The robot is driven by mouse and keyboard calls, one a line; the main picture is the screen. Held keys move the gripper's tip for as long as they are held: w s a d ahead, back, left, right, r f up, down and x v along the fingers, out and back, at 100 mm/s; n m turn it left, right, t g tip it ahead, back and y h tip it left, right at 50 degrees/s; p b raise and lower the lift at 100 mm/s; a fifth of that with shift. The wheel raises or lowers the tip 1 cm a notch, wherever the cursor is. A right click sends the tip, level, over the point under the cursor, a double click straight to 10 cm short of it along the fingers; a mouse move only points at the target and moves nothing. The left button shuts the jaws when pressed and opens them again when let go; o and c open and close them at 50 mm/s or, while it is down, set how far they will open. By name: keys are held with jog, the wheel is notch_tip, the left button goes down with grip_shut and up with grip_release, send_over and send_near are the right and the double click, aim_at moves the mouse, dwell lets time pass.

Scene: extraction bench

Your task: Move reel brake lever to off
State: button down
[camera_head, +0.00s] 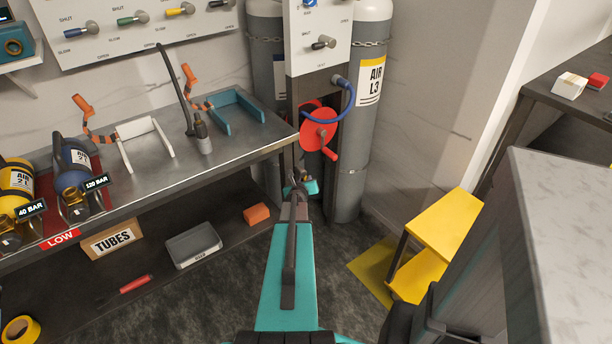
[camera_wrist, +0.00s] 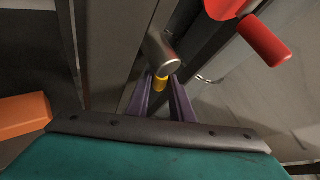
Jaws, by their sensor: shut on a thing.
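The red reel (camera_head: 319,131) with its red crank handle is mounted on the dark post in front of the gas cylinders; part of it shows at the top of the wrist view (camera_wrist: 228,6). Below it, the brake lever shows in the wrist view as a grey metal cylinder (camera_wrist: 163,52) with a short yellow end (camera_wrist: 160,83). My gripper (camera_wrist: 160,92) has its two purple fingers on either side of that yellow end, shut on it. In the head view my gripper (camera_head: 300,187) is low by the post, and the lever is hidden there. Its on or off marking is not visible.
The workbench (camera_head: 230,160) stands left of my arm, with an orange block (camera_head: 256,214) on its lower shelf. Grey gas cylinders (camera_head: 370,70) stand behind the reel. A yellow step (camera_head: 445,230) is to the right. A blue hose (camera_head: 349,95) loops above the reel.

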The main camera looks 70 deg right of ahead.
jog(key=shift+a+r+m+t+y+p, duration=0.2)
jog(key=shift+m+y+p, duration=0.3)
jog(key=shift+p, duration=4.5)
jog(key=shift+a+r+m+t+y+p, duration=0.15)
jog(key=shift+y+p, duration=0.55)
jog(key=shift+p, duration=4.3)
jog(key=p, duration=0.6)
jog(key=shift+w+m+y, duration=0.1)
jog(key=shift+m+y, duration=0.15)
jog(key=shift+y, duration=0.05)
jog(key=shift+a+f+t+p, duration=0.2)
jog(key=shift+f+t+p, duration=0.05)
jog(key=shift+p, duration=1.1)
jog(key=c, duration=1.8)
grip_release()
jog(key=shift+c, duration=0.2)
jog(key=shift+w, duration=0.1)
jog(key=shift+a+r, duration=0.1)
jog(key=shift+a, duration=0.05)
